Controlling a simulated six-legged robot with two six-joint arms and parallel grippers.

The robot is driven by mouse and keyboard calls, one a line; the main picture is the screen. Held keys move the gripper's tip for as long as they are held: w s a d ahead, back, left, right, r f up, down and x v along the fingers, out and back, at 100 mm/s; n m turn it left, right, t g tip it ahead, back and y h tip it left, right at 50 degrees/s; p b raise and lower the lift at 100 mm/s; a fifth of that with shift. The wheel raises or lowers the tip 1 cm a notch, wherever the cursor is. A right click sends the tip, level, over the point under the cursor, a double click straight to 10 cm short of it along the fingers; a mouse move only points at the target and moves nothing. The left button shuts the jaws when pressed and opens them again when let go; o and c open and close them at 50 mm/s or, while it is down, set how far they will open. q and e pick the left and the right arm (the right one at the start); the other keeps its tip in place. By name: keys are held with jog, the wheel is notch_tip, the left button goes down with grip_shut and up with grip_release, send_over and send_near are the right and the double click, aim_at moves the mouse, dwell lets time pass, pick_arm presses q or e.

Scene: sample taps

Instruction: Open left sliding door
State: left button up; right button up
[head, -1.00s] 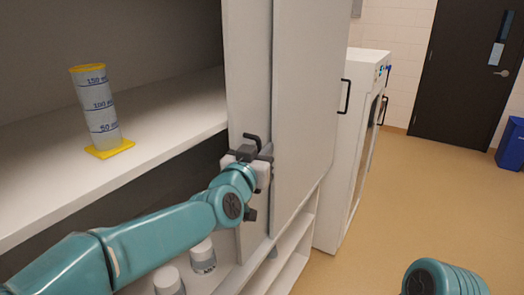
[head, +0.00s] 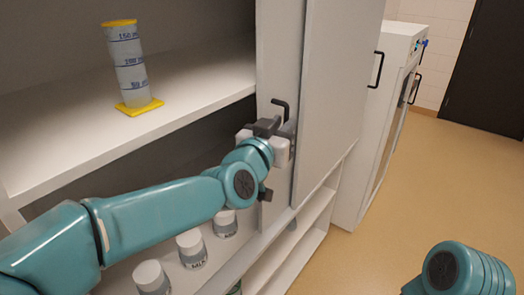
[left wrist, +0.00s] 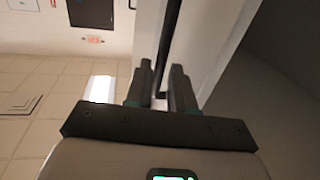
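The left sliding door (head: 279,60) is a white upright panel. It stands just left of and behind the edge of the right door panel (head: 340,80), and the cabinet to its left is open to view. Its dark bar handle (head: 283,104) shows above my left gripper (head: 274,128). In the left wrist view the handle (left wrist: 170,40) runs down between the two fingers of that gripper (left wrist: 162,90), which are close together around it. The gripper hides the handle's lower part in the head view. Only a link of my right arm shows, at lower right.
A graduated cylinder (head: 128,65) with a yellow base stands on the upper shelf (head: 190,95). Several white-capped bottles (head: 190,246) stand on the lower shelf, below my left arm. A white appliance (head: 385,110) is right of the cabinet. Floor (head: 430,175) there is clear.

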pick_arm(q)
jog(key=b+v, duration=0.1)
jog(key=v, duration=1.1)
jog(key=shift+s, duration=0.15)
jog(key=shift+a, duration=0.1)
